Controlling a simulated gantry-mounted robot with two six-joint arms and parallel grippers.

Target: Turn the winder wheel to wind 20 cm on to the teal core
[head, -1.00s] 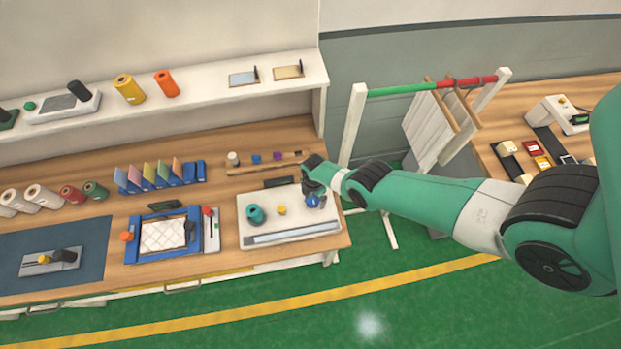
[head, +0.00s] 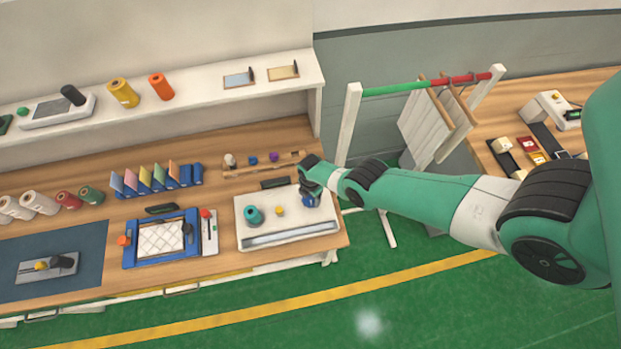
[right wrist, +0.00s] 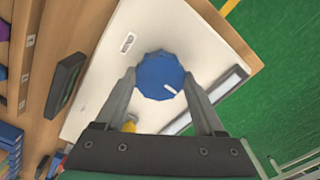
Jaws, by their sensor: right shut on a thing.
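The winder is a white flat unit (head: 262,228) at the right end of the wooden bench. The teal core (head: 253,214) stands upright on its left part, with a small yellow knob (head: 280,211) beside it. The blue winder wheel (right wrist: 160,75) is at the unit's right side, with a white mark pointing to the lower right in the right wrist view. My right gripper (right wrist: 158,82) has its two fingers on either side of the wheel, shut on it. In the head view my right gripper (head: 309,188) partly hides the wheel. My left gripper is not in view.
A dark display block (head: 275,183) sits behind the winder. A blue frame with a white quilted sheet (head: 161,239) lies to its left. A rack with a green and red bar (head: 410,88) stands on the floor to the right. The bench edge is close to the winder.

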